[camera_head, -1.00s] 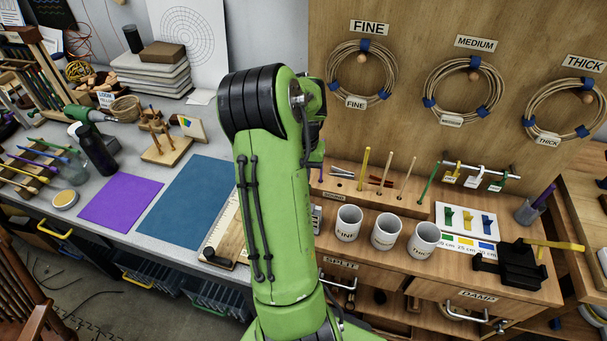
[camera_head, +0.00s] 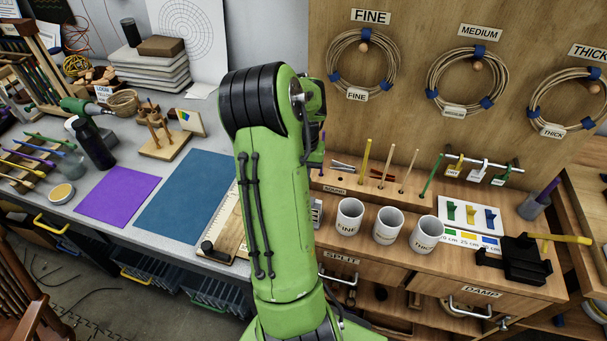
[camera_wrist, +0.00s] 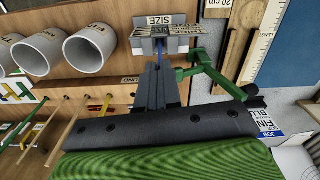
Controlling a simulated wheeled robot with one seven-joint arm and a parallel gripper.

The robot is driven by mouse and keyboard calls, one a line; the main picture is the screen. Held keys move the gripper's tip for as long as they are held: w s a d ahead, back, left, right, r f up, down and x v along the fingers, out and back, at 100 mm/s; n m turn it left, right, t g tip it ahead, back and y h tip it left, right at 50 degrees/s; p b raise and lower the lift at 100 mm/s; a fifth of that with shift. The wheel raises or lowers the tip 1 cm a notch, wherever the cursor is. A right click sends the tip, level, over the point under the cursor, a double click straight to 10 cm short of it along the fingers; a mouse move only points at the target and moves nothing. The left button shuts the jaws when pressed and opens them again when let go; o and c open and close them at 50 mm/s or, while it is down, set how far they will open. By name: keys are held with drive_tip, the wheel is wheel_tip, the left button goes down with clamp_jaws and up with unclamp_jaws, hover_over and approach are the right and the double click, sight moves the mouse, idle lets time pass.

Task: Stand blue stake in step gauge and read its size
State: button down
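In the wrist view, the step gauge (camera_wrist: 148,46) is a small grey block with a "SIZE" plate and a marked, stepped top. I cannot tell whether the stake's end is seated in a step. In the head view, my green arm hides the gripper and the stake; only an edge of the gauge (camera_head: 317,212) shows beside it.
White mugs (camera_head: 387,226) stand right of the gauge, in front of a wooden rack (camera_head: 385,190) of upright sticks. A black clamp-like tool (camera_head: 520,260) is farther right. A green-framed fixture (camera_wrist: 205,73) lies close beside my fingers. Blue (camera_head: 187,197) and purple (camera_head: 117,195) mats lie left.

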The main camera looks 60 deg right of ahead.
drive_tip(key=shift+f, duration=0.35)
drive_tip(key=c, duration=1.2)
unclamp_jaws()
drive_tip(key=shift+c, duration=0.2)
drive_tip(key=shift+r, duration=0.2)
wheel_tip(320, 180, up, 16)
drive_tip(key=p, duration=0.3)
drive_tip(key=shift+f, duration=0.25)
